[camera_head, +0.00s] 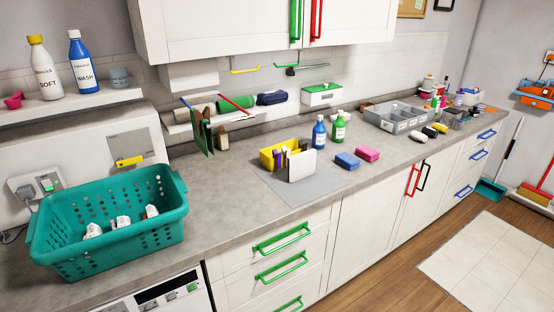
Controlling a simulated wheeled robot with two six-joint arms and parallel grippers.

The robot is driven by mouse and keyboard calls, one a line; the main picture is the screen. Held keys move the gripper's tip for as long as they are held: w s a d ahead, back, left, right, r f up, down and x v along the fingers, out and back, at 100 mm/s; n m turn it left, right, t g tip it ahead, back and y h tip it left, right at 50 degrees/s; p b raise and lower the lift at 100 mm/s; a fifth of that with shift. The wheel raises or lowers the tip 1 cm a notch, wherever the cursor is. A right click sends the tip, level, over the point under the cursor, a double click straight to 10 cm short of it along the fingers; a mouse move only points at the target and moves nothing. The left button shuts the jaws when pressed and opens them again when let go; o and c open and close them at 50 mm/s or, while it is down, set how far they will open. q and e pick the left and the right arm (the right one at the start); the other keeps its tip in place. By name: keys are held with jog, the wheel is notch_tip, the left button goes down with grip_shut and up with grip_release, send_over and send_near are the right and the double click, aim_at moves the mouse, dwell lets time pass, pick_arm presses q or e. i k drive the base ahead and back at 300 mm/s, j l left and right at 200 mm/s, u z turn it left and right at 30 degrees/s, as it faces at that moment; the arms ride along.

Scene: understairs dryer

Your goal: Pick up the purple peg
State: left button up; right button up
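A narrow dark purple item (283,158) shows at the yellow container (267,156) on the grey mat, mid-counter. It may be the purple peg, but it is too small to tell. A white upright panel (302,165) stands in front and hides part of the container and what is in it. Neither of my grippers is in view.
A teal basket (110,225) with white items stands at the left counter edge. Blue (319,132) and green (339,127) bottles stand behind blue (347,160) and pink (367,153) sponges. The grey mat (310,190) has bare room in front.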

aim_at(278, 156)
jog(key=i+l+u, duration=0.15)
jog(key=u, duration=0.3)
jog(key=i+l+u, duration=0.1)
jog(key=l+u, duration=0.15)
jog(key=u, duration=0.2)
jog(key=l+u, duration=0.25)
jog(key=u, duration=0.2)
jog(key=i+l+u, duration=0.1)
jog(key=l+u, duration=0.2)
jog(key=u, duration=0.15)
